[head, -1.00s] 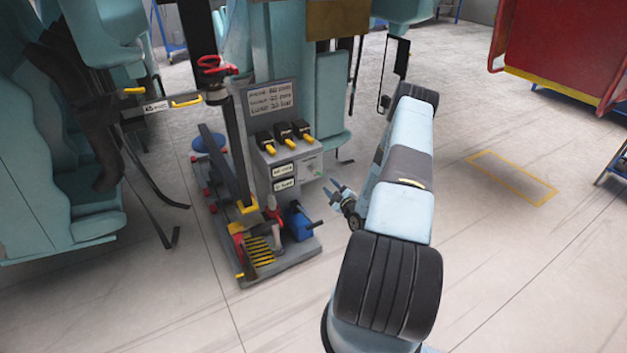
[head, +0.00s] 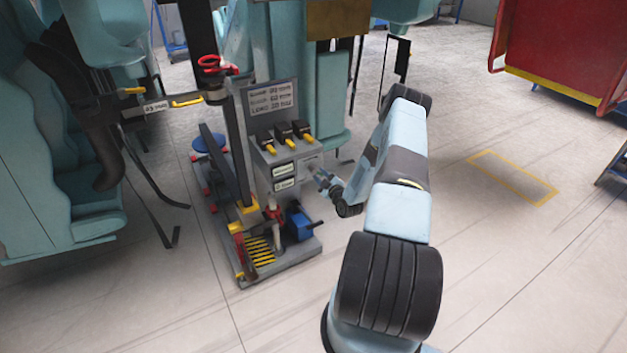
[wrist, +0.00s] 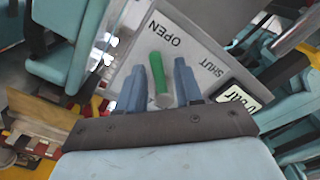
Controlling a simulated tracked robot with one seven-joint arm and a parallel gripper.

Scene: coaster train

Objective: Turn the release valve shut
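The release valve shows in the wrist view as a green lever (wrist: 162,88) on a grey panel (wrist: 195,50) with the words OPEN and SHUT. The lever lies nearer the word OPEN; SHUT is to its right. My gripper (wrist: 167,70) is open, with its blue-grey fingers on either side of the lever. I cannot tell whether either finger touches it. In the head view my gripper (head: 322,175) is at the right part of the grey console (head: 286,160), close to its face. The lever is too small to make out there.
The console carries several black and yellow switches (head: 284,138) and a sign (head: 271,107). A post with a red handwheel (head: 211,63) and a blue box (head: 299,223) stand on its base. Teal train seats (head: 50,190) are at left.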

